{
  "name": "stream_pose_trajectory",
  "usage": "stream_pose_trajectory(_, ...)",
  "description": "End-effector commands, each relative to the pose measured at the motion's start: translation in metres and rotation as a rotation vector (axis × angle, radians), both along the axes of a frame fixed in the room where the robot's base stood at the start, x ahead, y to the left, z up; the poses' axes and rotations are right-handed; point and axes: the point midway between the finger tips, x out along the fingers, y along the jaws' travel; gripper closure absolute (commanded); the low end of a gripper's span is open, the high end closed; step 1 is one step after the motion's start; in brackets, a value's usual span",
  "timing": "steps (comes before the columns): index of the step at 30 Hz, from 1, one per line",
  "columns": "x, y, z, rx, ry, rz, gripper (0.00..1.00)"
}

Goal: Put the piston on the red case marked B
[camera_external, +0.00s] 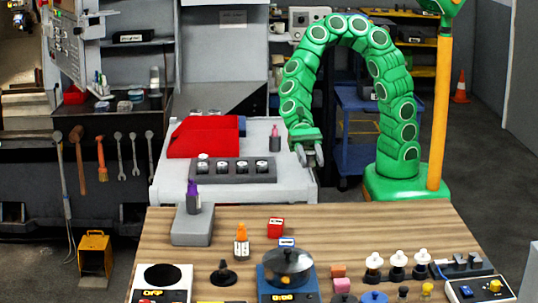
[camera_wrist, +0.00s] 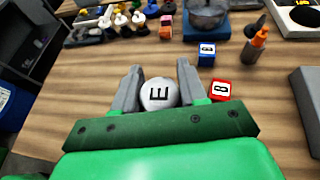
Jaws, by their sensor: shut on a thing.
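My gripper (camera_wrist: 162,92) is shut on a round light-grey piece with an E on its top, which looks like the piston (camera_wrist: 158,94). In the external view, my gripper (camera_external: 310,153) hangs at the right edge of the grey bench, behind the wooden table; the held piece is hard to make out there. The red case (camera_wrist: 220,91) has a white label that looks like a B. It stands on the wooden table, apart from my gripper; it also shows in the external view (camera_external: 276,228).
A blue case (camera_wrist: 206,54) with a similar label stands by the red one. A dark rack (camera_external: 233,178) with round pieces stands on the bench.

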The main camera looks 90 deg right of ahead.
Motion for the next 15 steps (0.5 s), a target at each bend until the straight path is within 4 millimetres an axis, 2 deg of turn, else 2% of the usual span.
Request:
stream_pose_trajectory(5, 0.009, 0.012, -0.007, -0.001, 0.004, 0.000, 0.91)
stream_pose_trajectory(15, 0.043, 0.041, -0.028, -0.002, 0.003, 0.000, 0.91)
